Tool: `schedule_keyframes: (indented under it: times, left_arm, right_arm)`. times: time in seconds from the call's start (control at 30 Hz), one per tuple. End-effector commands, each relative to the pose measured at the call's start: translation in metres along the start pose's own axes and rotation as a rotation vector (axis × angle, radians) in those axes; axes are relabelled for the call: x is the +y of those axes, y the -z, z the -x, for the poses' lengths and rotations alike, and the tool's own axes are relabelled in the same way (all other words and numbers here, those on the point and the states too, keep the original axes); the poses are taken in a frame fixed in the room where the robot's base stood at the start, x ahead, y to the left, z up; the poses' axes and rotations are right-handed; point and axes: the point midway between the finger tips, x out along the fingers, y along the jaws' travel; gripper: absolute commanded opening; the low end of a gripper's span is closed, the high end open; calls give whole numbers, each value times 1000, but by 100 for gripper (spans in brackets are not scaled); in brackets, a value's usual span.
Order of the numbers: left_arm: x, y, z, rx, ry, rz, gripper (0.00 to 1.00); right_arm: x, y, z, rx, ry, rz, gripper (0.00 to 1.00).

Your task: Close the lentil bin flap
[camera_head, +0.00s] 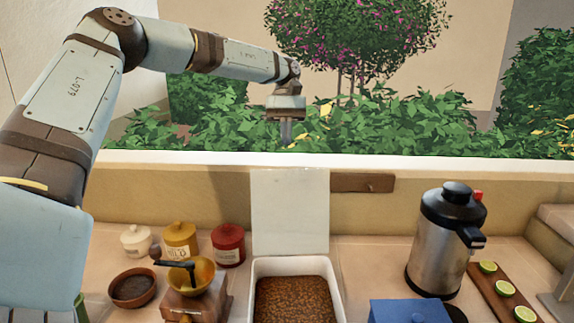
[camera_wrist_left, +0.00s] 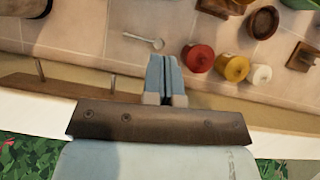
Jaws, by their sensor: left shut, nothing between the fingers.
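The lentil bin (camera_head: 251,292) is a white container filled with brown lentils at the bottom middle of the head view. Its white flap (camera_head: 290,212) stands upright at the back of the bin, so the bin is open. My left gripper (camera_head: 286,140) is shut and empty, pointing down above the flap's top edge in the head view, apart from it in the picture. Its shut fingers (camera_wrist_left: 165,66) also show in the left wrist view, over the counter. I cannot make out the flap in the left wrist view. My right gripper is not in view.
Left of the bin are a grinder (camera_head: 193,300), a red jar (camera_head: 228,246), a yellow jar (camera_head: 181,242) and a dark bowl (camera_head: 133,288). A steel flask (camera_head: 437,250), a blue box (camera_head: 411,311) and a board with limes (camera_head: 490,290) are right. A ledge (camera_head: 430,168) runs behind.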

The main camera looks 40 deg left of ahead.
Motion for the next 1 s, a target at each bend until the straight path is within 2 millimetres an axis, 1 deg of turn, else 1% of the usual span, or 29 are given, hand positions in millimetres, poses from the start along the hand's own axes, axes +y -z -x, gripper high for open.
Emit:
schedule_keyframes:
  times: [0.03, 0.2, 0.23, 0.3, 0.4, 0.6, 1.0]
  left_arm:
    - [-1, -1, -12, -3, 2, -1, 0]
    - [-1, -1, -47, -3, 2, 1, 0]
    - [-1, -1, -52, -2, 1, 1, 0]
    - [0, -12, -58, 0, 0, -3, 0]
    - [0, -20, -68, 1, 0, -1, 0]
    - [0, -28, -77, 1, -1, 0, 0]
    - [0, -28, -78, 2, -2, 1, 0]
  right_arm:
    - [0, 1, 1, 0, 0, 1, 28]
    - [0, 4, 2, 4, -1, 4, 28]
    - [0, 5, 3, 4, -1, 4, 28]
    - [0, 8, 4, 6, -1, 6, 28]
    - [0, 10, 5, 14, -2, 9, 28]
    - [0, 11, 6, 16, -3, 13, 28]
    - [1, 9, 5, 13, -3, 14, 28]
